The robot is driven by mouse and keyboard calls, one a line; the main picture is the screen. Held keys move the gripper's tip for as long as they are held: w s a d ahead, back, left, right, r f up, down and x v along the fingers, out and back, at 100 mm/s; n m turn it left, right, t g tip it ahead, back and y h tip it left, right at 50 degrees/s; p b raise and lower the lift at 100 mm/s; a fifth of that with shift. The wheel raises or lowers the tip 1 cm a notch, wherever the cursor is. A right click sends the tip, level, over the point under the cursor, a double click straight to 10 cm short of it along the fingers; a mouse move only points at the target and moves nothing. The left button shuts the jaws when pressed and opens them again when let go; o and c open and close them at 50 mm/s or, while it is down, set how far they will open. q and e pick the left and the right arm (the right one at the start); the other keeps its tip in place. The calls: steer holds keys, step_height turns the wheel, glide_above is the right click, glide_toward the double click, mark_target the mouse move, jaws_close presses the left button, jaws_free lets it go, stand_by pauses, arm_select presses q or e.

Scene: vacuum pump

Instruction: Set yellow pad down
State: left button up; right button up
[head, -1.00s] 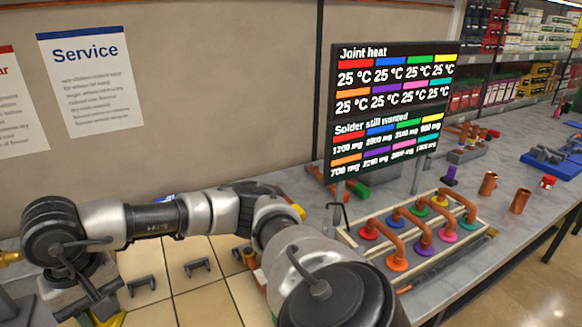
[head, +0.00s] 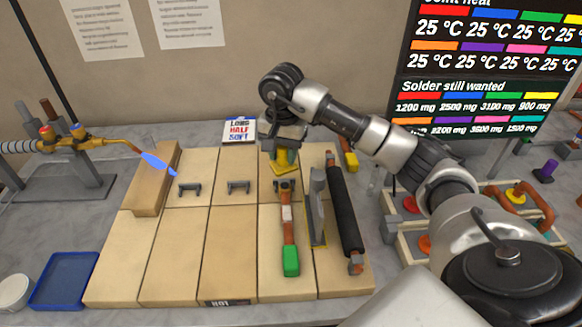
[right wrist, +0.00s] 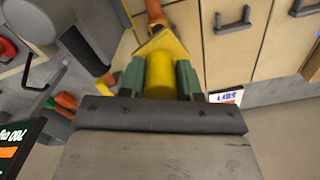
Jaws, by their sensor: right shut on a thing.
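The yellow pad (head: 283,168) shows in the head view at the far end of the tan board (head: 228,255), above a green-tipped tool. In the right wrist view the pad's yellow knob (right wrist: 160,76) sits between the green-faced fingers, with its flat yellow plate (right wrist: 168,44) beyond. My right gripper (head: 285,150) is shut on the knob and points down. I cannot tell whether the plate touches the board. My left gripper is in no view.
Empty dark brackets (head: 238,187) stand to the left. A torch with a blue flame (head: 158,163) is at far left. A blue tray (head: 66,280) lies front left.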

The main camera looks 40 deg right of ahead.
mark_target(285, 171)
steer(key=shift+f, duration=0.9)
step_height(285, 171, down, 4)
steer(key=shift+s+r+p, duration=0.1)
steer(key=shift+r+p, duration=0.05)
steer(key=shift+p, duration=0.55)
steer(key=shift+d, duration=0.1)
steer(key=shift+f+b, duration=0.3)
steer(key=o, duration=0.9)
steer(key=shift+r, duration=0.1)
steer(key=shift+o, duration=0.2)
steer(key=shift+r, duration=0.1)
